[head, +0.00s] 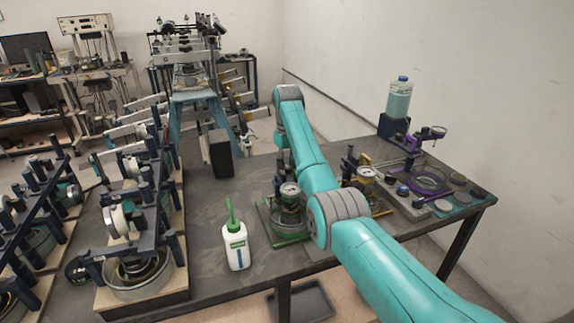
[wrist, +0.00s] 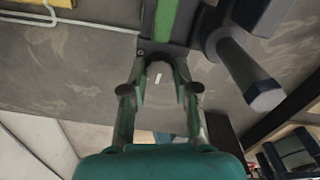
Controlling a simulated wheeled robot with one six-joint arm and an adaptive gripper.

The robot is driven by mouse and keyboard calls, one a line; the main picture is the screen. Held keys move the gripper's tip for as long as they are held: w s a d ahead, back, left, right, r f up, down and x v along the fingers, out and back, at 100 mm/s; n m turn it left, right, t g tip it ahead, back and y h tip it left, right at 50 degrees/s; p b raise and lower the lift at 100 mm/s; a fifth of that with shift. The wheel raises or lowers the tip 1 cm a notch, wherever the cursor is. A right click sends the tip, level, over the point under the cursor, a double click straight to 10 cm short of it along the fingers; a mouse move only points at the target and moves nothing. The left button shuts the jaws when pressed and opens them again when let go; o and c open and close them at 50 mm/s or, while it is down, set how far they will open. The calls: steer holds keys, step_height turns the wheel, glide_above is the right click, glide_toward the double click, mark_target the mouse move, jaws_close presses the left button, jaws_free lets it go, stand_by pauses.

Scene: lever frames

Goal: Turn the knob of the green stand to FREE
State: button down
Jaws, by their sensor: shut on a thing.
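The green stand (head: 268,226) is on the dark table, left of my arm's elbow, with a round gauge on top and a green frame at its base. A green bar (wrist: 165,18) shows at the top of the wrist view. My gripper (wrist: 160,66) is shut, its two fingers either side of a small dark knob (wrist: 160,92) with a short white mark. The knob's outline is hard to make out against the grey surface, and its lettering cannot be read. In the head view I cannot make out the gripper or the knob.
A dark post (wrist: 240,68) stands close right of the fingers. A white bottle with a green nozzle (head: 235,245) is left of the green stand. A yellow stand (head: 367,178) and a purple one (head: 430,178) are to the right. A black box (head: 217,153) stands behind.

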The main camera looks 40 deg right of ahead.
steer(key=c, duration=1.2)
jaws_free()
steer(key=shift+o, duration=0.2)
